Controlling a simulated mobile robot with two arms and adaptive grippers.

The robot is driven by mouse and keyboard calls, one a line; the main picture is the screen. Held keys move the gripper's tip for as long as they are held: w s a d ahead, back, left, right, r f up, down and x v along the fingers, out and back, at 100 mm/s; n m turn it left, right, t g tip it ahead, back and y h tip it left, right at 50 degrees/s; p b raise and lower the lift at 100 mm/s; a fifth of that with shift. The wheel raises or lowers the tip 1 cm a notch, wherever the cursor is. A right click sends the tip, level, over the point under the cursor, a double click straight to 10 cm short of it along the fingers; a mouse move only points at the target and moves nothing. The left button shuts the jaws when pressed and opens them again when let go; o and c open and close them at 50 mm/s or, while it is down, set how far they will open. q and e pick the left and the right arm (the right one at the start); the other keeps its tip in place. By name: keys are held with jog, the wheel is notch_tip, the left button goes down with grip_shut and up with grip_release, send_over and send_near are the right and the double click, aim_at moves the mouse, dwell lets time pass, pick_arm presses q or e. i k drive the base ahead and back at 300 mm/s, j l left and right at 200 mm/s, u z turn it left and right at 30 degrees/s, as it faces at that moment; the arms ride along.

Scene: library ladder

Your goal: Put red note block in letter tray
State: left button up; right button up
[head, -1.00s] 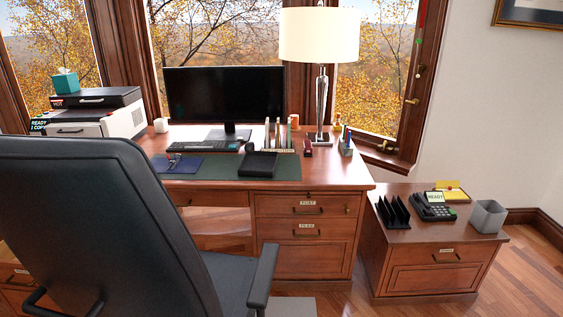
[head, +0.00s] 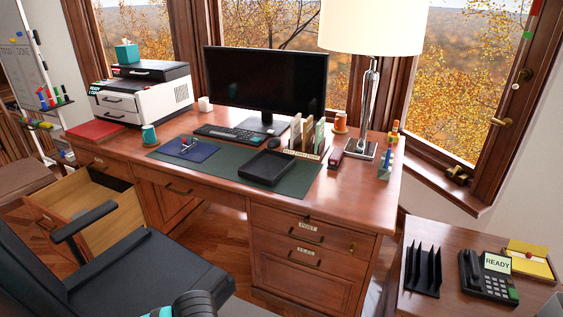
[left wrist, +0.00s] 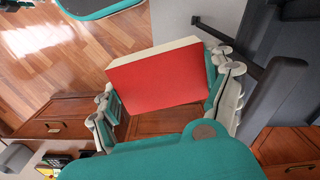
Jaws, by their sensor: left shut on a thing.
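The red note block (left wrist: 157,80), red on its broad face with pale page edges, is clamped between the fingers of my left gripper (left wrist: 165,84) in the left wrist view. The wooden floor shows behind it. The block and this gripper are outside the head view, where only a dark and teal piece of my arm shows at the bottom edge. A shallow black tray (head: 260,182), which looks like the letter tray, lies empty on the green desk mat (head: 208,172). My right gripper is in neither current view.
The office chair (head: 150,275) stands before the desk (head: 225,187). An open drawer (head: 70,205) juts out at left. Near the tray are a keyboard (head: 228,134), a monitor (head: 265,80), upright files (head: 307,138) and a lamp (head: 371,100). A side cabinet (head: 455,240) stands at right.

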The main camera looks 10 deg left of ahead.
aim_at(262, 174)
jog(key=i+l+u, duration=0.15)
jog(key=i, duration=0.45)
jog(key=i+l+u, duration=0.1)
jog(key=i, duration=0.5)
jog(key=i+j, duration=0.15)
jog(key=i, duration=0.25)
jog(key=i+j, duration=0.15)
jog(key=i, duration=0.25)
